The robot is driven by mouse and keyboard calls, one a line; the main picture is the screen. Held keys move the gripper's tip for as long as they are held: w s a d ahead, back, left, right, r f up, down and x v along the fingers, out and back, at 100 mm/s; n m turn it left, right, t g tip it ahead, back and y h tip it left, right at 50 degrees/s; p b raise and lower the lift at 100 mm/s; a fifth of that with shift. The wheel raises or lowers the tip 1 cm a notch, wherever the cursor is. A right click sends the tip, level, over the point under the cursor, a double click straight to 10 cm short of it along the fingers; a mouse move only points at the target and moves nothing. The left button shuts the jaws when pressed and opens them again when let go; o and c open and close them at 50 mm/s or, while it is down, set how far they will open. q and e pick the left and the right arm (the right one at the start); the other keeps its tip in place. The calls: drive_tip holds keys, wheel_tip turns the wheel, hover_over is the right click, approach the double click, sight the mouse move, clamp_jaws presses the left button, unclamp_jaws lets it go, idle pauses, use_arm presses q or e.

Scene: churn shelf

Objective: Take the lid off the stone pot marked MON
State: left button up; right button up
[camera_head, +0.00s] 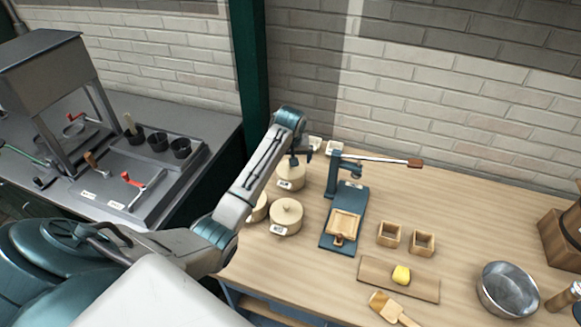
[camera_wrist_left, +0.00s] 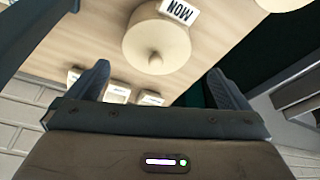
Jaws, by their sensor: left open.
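A round pale stone pot (camera_head: 291,181) with a knobbed lid stands at the back left of the wooden table, partly hidden by my left arm. The left wrist view shows this pot's lid (camera_wrist_left: 152,38) and its knob (camera_wrist_left: 155,62). Its white label (camera_wrist_left: 180,11) appears upside down there and reads MON when turned over. My left gripper (camera_head: 301,156) is open and empty just above this pot. In the wrist view its two fingers (camera_wrist_left: 160,86) are spread wide, with the knob beyond and between them. My right gripper is not in view.
Another lidded pot (camera_head: 286,218) stands nearer, with a third (camera_head: 259,208) partly behind my arm. A teal press (camera_head: 345,212) stands close on the right. Small white containers (camera_head: 333,147) sit by the brick wall. A green post (camera_head: 252,75) rises at left.

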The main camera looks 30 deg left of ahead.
sight(291, 171)
use_arm(q)
drive_tip(key=shift+w+a+f+p, duration=0.1)
drive_tip(key=shift+w+f+p, duration=0.4)
drive_tip(key=shift+f, duration=0.15)
drive_tip(key=shift+w+a+f+p, duration=0.1)
drive_tip(key=shift+w+f+p, duration=0.35)
drive_tip(key=shift+f, duration=0.15)
drive_tip(key=shift+f+p, duration=0.35)
drive_tip(key=shift+f, duration=0.05)
drive_tip(key=shift+a+f, duration=0.25)
drive_tip(key=shift+f, duration=0.5)
drive_tip(key=shift+w+f, duration=0.2)
drive_tip(key=shift+f, duration=0.2)
drive_tip(key=shift+s+r, duration=0.1)
drive_tip(key=c, duration=0.7)
